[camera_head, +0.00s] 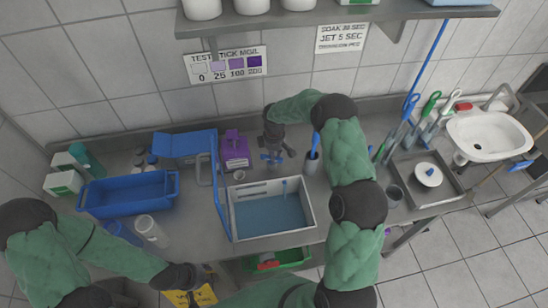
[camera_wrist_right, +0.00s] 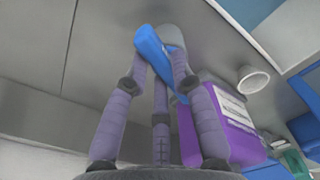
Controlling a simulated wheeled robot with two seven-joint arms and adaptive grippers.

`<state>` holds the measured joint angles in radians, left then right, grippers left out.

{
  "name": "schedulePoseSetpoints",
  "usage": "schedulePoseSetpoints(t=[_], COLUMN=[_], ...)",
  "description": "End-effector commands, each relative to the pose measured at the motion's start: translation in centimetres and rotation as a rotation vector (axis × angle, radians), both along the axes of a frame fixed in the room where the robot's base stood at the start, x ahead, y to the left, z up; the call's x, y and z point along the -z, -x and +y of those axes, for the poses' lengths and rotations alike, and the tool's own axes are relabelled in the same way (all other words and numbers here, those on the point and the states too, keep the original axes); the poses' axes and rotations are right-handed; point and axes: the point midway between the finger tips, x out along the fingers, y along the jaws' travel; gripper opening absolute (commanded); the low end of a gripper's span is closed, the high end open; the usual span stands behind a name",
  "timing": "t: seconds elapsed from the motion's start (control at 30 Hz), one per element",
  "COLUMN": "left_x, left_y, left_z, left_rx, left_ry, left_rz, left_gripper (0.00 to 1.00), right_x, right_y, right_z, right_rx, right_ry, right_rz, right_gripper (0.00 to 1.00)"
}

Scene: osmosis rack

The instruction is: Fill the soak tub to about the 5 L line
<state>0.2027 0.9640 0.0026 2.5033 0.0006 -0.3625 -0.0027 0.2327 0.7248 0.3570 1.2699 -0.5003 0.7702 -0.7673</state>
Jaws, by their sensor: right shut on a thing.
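The soak tub (camera_head: 312,212), a pale-rimmed rectangular basin with a flat blue surface inside, sits in the middle of the counter. I cannot read a fill line or tell its level.
A purple jug (camera_head: 235,150) stands behind the tub, also in the right wrist view (camera_wrist_right: 235,128). A blue tray (camera_head: 130,193) lies left. A beaker (camera_head: 151,230) stands in front of it. Brushes (camera_head: 411,118) and a sink (camera_head: 490,134) are right. A shelf overhangs the back.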

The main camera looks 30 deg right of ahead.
Motion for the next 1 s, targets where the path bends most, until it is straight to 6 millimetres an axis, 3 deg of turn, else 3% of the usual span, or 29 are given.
schedulePoseSetpoints(t=[0.27,0.3,0.37,0.77,1.0], left_x=[-0.1,-0.1,-0.1,-0.1,-0.1], left_y=[0.0,0.0,0.0,0.0,0.0], left_z=[0.0,0.0,0.0,0.0,0.0], left_rx=[0.0,0.0,0.0,0.0,0.0], left_ry=[0.0,0.0,0.0,0.0,0.0], left_rz=[-0.001,-0.001,-0.001,-0.001,0.0], left_gripper=[0.4,0.4,0.4,0.4,0.4], right_x=[0.0,0.1,0.0,-0.4,-3.9], right_y=[0.1,0.1,0.1,0.0,-0.1], right_z=[0.1,0.1,0.1,0.0,0.0], right_rx=[0.002,0.002,0.001,0.001,0.002], right_ry=[-0.001,-0.001,-0.001,-0.001,0.0], right_rz=[0.002,0.002,0.002,-0.001,-0.005], right_gripper=[0.0,0.33,0.49,0.49,0.49])
